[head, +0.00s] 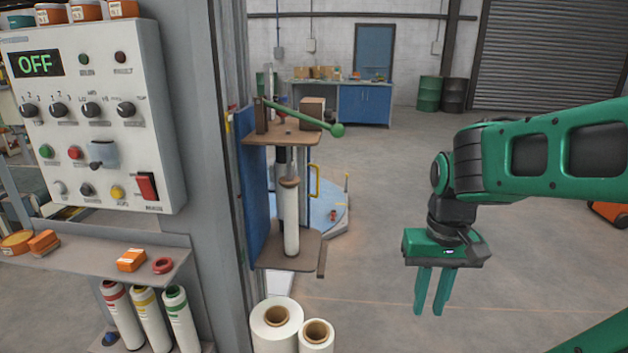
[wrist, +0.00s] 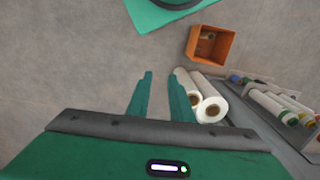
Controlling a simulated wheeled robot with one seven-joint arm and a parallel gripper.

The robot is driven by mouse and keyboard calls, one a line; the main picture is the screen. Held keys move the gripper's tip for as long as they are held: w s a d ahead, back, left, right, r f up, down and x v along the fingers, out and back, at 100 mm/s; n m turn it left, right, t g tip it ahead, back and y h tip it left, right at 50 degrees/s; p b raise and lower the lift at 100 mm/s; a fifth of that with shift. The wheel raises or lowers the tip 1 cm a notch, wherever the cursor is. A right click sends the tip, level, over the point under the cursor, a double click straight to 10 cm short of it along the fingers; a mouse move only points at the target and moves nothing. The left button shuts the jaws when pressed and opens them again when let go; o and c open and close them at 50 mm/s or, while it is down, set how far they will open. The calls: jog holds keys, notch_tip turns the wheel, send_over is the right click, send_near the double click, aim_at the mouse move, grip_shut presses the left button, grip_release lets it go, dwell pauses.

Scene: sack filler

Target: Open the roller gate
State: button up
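My gripper (head: 429,304) hangs in the right half of the head view, pointing down over bare floor. Its two green fingers are apart with nothing between them, as the wrist view also shows (wrist: 163,88). A grey slatted roller door (head: 550,55) is at the far back right; it looks lowered to the floor, well away from my gripper. Nearer, a stand with a green-knobbed lever (head: 312,120) and a yellow handle (head: 315,182) is left of my gripper, not touching it. I cannot tell which of these is the roller gate.
A control panel (head: 95,135) reading OFF is on the left, above a shelf (head: 90,262). White film rolls (head: 276,328) stand on the floor below the stand. An orange bin (wrist: 208,47) shows in the wrist view.

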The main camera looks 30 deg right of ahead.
jog(key=shift+w+a, duration=0.2)
jog(key=shift+w, duration=0.15)
jog(key=w+d+t+h, duration=0.2)
jog(key=w+d, duration=0.4)
jog(key=w, duration=0.5)
jog(key=w+d+t+h, duration=0.25)
jog(key=w+d, duration=0.25)
jog(key=w, duration=0.6)
jog(key=n+t+h, duration=0.2)
jog(key=t+h, duration=0.1)
jog(key=t, duration=0.9)
send_near(318, 181)
jog(key=shift+y, duration=0.25)
jog(key=x, duration=1)
jog(key=shift+w+d+r, duration=0.1)
jog(key=shift+w+d, duration=0.05)
jog(key=shift+w, duration=0.15)
